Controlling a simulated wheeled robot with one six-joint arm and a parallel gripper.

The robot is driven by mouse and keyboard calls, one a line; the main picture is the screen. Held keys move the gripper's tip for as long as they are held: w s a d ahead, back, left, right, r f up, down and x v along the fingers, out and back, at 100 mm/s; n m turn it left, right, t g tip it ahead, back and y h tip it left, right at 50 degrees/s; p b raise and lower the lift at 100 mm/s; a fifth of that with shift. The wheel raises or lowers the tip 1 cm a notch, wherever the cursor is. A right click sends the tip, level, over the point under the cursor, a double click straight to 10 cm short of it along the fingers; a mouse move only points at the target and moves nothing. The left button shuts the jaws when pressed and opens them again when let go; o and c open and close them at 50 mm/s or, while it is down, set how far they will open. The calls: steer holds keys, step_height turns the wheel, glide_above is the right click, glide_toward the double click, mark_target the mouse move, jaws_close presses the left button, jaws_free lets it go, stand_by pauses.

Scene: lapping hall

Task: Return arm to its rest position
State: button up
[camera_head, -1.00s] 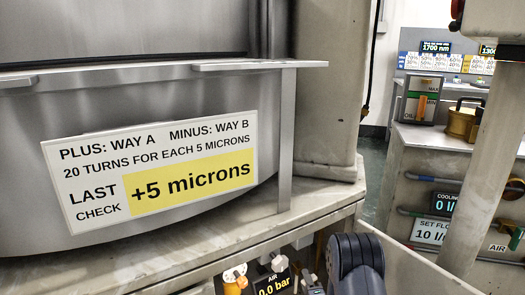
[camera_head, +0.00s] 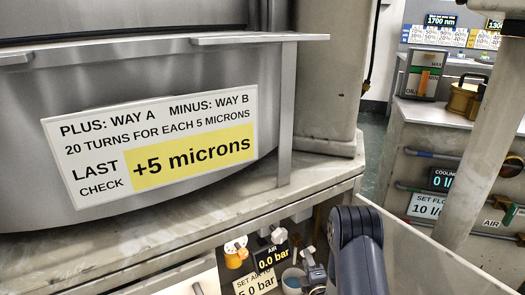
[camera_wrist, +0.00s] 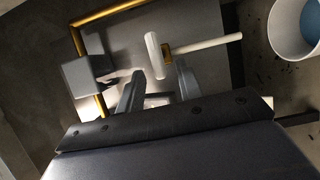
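My arm (camera_head: 357,250) shows as a dark grey link at the bottom of the head view, in front of the steel machine. A white T-shaped handle (camera_wrist: 154,55) with a brass collar lies beyond the fingertips. I cannot tell its distance from them.
A grey block (camera_wrist: 88,74) on a brass pipe (camera_wrist: 80,40) is left of the fingers. A white bucket (camera_wrist: 285,30) with blue contents is at upper right. The machine's ledge (camera_head: 240,213), an air display (camera_head: 272,256) and a post (camera_head: 490,130) surround the arm.

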steer(key=w, duration=0.2)
steer(key=w+b, duration=0.1)
steer(key=shift+w+a, duration=0.3)
steer(key=shift+w, duration=0.05)
steer(key=shift+s+r+m+g, duration=0.1)
steer(key=shift+r+m+g, duration=0.15)
steer(key=shift+m, duration=0.55)
steer(key=m+g, duration=0.1)
steer(key=m, duration=0.1)
steer(key=m+g, duration=0.1)
steer(key=m, duration=0.1)
steer(key=shift+d+r+p, duration=0.15)
steer(key=shift+r+p, duration=0.05)
steer(key=shift+p, duration=0.1)
